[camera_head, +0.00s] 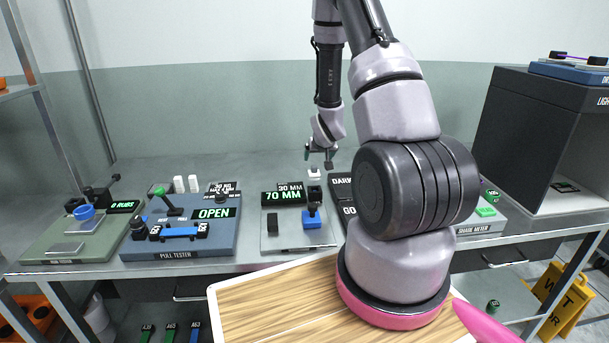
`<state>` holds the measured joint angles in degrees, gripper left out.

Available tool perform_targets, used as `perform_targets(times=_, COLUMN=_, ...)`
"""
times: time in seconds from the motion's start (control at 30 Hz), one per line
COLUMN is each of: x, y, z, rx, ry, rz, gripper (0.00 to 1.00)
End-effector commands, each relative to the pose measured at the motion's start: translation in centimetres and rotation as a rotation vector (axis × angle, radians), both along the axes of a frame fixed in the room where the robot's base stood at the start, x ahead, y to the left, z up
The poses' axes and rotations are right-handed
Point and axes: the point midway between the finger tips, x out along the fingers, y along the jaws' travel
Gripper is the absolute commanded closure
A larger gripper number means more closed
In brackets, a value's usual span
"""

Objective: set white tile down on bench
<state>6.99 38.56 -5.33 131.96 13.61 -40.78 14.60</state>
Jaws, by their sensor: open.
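My gripper (318,158) hangs over the back part of the bench (265,172), behind the gauge marked 70 MM. Its fingers are spread, with nothing seen between them. A small white piece (314,174), which looks like the white tile, is just below the fingertips, apart from them in the picture. It appears to lie on the bench or on something dark there; its underside is hidden by the gauge, so I cannot tell which.
The pull tester (182,243) reads OPEN, with two white blocks (186,184) behind it. The 70 MM gauge (297,240) stands mid-bench. A rub tester (72,240) is left, a dark light box (530,130) right. My arm hides part of the shade meter (472,231). A wooden board (262,308) is in front.

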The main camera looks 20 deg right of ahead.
Motion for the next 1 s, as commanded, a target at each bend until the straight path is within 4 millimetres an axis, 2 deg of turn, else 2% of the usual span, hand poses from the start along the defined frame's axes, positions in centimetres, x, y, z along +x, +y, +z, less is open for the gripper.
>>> perform_targets(times=0.3, x=3.1, y=-1.0, z=-3.4, rx=-0.002, ry=-0.001, rz=0.001, gripper=0.1)
perform_targets(times=0.47, x=3.8, y=-1.1, z=-4.2, rx=-0.002, ry=-0.001, rz=0.001, gripper=0.1)
perform_targets(times=0.7, x=5.8, y=-1.3, z=-7.0, rx=-0.001, ry=0.0, rz=0.001, gripper=0.1)
perform_targets(times=0.83, x=6.7, y=-1.6, z=-7.8, rx=-0.002, ry=-0.001, rz=0.001, gripper=0.1)
perform_targets(times=1.0, x=6.9, y=-1.7, z=-8.0, rx=-0.001, ry=-0.001, rz=0.002, gripper=0.1)
